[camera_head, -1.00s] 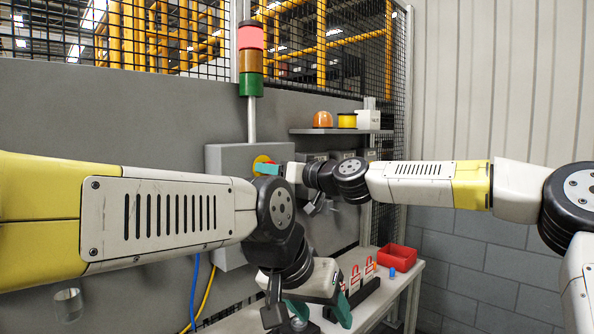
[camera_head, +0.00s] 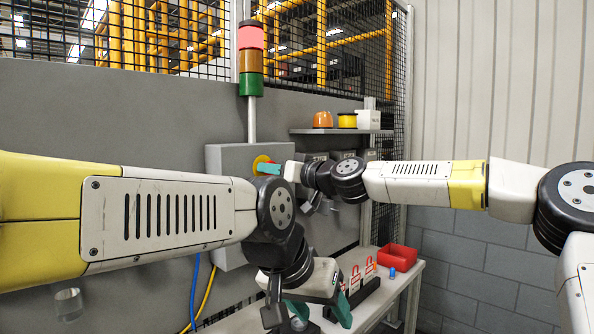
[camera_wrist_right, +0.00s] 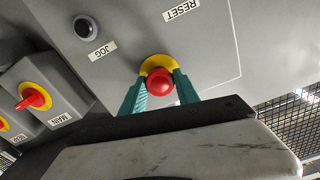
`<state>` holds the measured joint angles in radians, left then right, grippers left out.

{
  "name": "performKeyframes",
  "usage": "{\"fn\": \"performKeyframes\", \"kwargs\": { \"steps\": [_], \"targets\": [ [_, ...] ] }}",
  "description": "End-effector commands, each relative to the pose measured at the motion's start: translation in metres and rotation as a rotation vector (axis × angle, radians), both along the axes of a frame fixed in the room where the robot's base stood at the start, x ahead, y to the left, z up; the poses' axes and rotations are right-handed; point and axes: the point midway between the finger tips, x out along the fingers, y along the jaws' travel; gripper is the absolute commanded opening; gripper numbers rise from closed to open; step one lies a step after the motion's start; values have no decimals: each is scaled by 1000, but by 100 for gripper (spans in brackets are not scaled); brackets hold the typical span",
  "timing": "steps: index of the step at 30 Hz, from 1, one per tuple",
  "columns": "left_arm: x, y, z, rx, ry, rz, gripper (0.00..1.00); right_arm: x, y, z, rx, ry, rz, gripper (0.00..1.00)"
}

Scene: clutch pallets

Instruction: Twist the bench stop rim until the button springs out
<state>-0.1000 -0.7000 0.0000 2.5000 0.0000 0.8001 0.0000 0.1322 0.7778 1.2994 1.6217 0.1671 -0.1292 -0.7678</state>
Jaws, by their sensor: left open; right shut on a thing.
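The bench stop, a red button on a yellow ring, sits on the grey control box (camera_head: 222,160). In the right wrist view, the red button (camera_wrist_right: 160,83) sits between the teal fingers of my right gripper (camera_wrist_right: 161,90), which is shut on its rim. The yellow ring (camera_wrist_right: 157,63) shows behind it. In the head view the ring (camera_head: 262,160) shows beside the right gripper (camera_head: 270,168), and the fingers hide the button. My left gripper (camera_head: 318,312) is open, pointing down over the bench, with its teal fingers apart.
A black knob labelled JOG (camera_wrist_right: 86,27) and a box with a red switch labelled MAIN (camera_wrist_right: 34,97) are near the button. On the bench are a red bin (camera_head: 397,257) and red padlocks (camera_head: 356,278). A stack light (camera_head: 250,60) stands above the control box.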

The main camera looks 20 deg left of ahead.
Motion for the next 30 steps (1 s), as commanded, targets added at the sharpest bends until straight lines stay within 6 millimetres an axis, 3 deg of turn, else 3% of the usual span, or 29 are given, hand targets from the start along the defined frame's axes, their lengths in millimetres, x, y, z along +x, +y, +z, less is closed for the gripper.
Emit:
{"fn": "performKeyframes", "kwargs": {
  "steps": [18,30],
  "targets": [
    [0,0,0,0,0,0,59,0,0,0,167,401,0,0],
    [0,0,0,0,0,0,59,1,0,0,229,550,-2,0]
  ]
}}
